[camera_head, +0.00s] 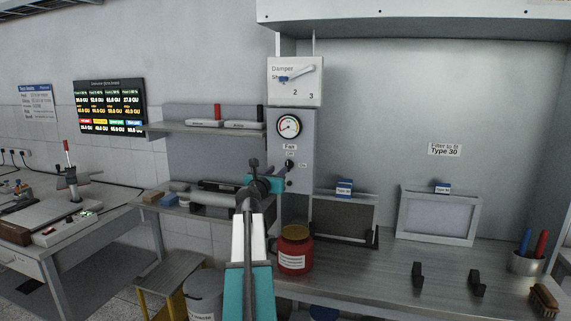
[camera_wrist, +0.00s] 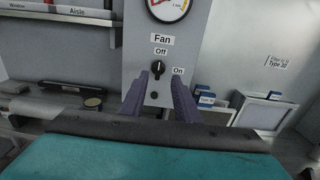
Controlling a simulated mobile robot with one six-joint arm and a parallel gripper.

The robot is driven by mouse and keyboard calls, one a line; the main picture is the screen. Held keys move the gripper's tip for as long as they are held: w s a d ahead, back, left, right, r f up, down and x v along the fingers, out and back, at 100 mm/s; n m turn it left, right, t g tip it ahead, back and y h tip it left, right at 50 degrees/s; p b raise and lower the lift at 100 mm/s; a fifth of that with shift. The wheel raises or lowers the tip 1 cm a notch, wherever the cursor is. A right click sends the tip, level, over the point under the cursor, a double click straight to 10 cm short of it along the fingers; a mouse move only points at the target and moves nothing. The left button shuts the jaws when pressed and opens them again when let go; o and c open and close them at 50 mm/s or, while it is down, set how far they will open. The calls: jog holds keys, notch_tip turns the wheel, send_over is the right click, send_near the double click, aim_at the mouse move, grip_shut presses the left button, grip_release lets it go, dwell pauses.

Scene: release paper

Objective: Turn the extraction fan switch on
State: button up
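The fan switch is a small black rotary knob (camera_wrist: 158,66) on a grey panel (camera_wrist: 143,45), under a "Fan" label. "Off" is printed above it and "On" to its right; the knob's handle appears upright, toward "Off". In the head view the knob (camera_head: 289,164) is partly crowded by my gripper (camera_head: 284,178). In the wrist view my gripper (camera_wrist: 159,85) is open and empty, its two purple fingers apart on either side below the knob. I cannot tell whether a finger touches it.
A round gauge (camera_head: 289,126) and a damper box (camera_head: 295,82) sit above the switch. A dark green round lamp or button (camera_wrist: 154,95) is below it. A red jar (camera_head: 295,250) and framed filters (camera_head: 440,216) stand on the bench. Shelves (camera_head: 213,128) are left of the panel.

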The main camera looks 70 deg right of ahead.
aim_at(288, 161)
jog(key=shift+w+d+p, duration=0.2)
jog(key=shift+d+p, duration=0.45)
jog(key=shift+d, duration=2.55)
jog(key=shift+w+d+p, duration=0.15)
jog(key=shift+d+p, duration=0.5)
jog(key=shift+d, duration=2.5)
